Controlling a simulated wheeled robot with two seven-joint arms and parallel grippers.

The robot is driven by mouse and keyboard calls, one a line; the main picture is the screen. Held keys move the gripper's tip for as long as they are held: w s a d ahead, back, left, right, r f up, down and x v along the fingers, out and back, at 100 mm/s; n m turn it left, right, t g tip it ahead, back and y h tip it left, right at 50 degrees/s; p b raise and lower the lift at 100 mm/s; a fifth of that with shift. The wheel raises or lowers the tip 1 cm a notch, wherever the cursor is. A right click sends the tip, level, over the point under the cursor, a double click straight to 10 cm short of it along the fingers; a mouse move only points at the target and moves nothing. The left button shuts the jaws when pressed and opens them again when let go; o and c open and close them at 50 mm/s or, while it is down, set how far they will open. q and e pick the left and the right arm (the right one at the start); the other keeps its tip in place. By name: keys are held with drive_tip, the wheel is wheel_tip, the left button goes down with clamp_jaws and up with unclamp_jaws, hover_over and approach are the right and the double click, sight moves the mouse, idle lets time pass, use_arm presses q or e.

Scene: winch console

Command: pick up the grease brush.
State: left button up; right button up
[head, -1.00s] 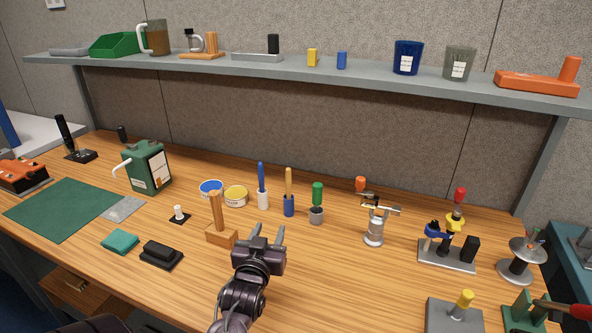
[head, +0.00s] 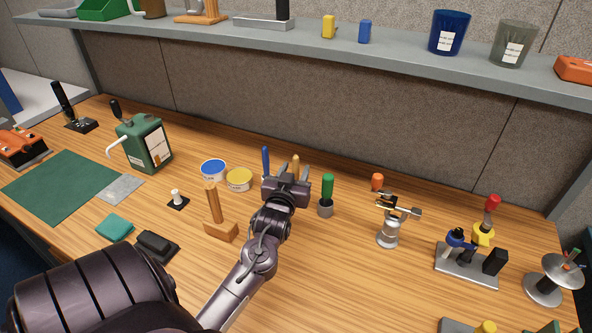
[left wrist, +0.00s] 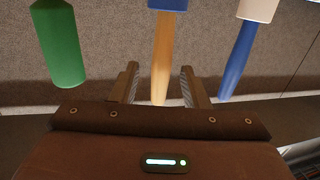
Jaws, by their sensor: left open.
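Three upright handles in small cups stand at the middle of the bench, and I cannot tell by label which is the grease brush. A wooden handle (head: 296,163) is in a blue cup (left wrist: 168,4). A blue handle (head: 265,160) is to its left and a green handle (head: 327,187) to its right. My left gripper (head: 289,174) is open at the wooden handle and hides its lower part and cup. In the left wrist view the wooden handle (left wrist: 162,60) stands between the two open fingers (left wrist: 159,75), with gaps on both sides. My right gripper is not in view.
Blue (head: 213,169) and yellow (head: 239,179) tins and a wooden block with a post (head: 220,230) are left of the gripper. A small metal stand (head: 388,235) is to the right. A shelf (head: 350,65) runs above the back.

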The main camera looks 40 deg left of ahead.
use_arm(q)
drive_tip(key=shift+x, duration=0.95)
drive_tip(key=shift+s+f, duration=0.1)
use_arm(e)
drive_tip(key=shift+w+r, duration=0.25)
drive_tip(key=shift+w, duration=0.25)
use_arm(q)
drive_tip(key=shift+c, duration=0.2)
drive_tip(key=shift+c, duration=1.3)
clamp_jaws()
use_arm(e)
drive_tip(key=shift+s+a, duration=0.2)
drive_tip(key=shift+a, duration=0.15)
